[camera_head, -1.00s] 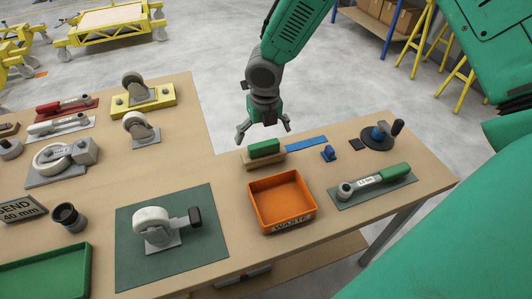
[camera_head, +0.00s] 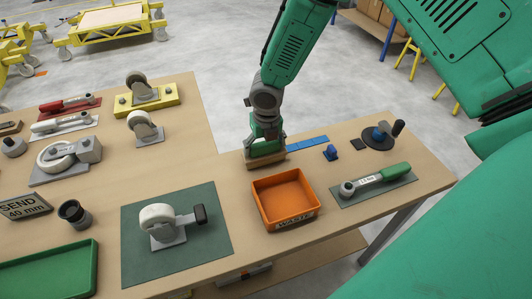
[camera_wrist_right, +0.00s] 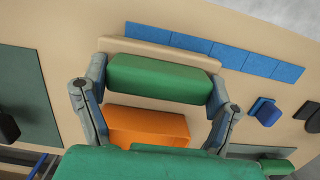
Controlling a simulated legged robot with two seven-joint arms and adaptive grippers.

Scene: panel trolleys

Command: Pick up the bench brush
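The bench brush (camera_head: 266,164) has a green block on a tan wooden base and sits on the table behind the orange waste bin. My right gripper (camera_head: 267,145) is down over it from above, with a finger at each end of the green block. In the right wrist view the brush (camera_wrist_right: 160,78) lies between the two fingers of my right gripper (camera_wrist_right: 158,80), which appear to press against the ends of the green block. The brush still appears to rest on the table. My left gripper is not in view.
The orange waste bin (camera_head: 286,200) stands close in front of the brush. A blue strip (camera_head: 307,142) and a small blue item (camera_head: 330,153) lie to the right. A green-handled tool (camera_head: 378,178) and a caster on a green mat (camera_head: 215,255) are farther off.

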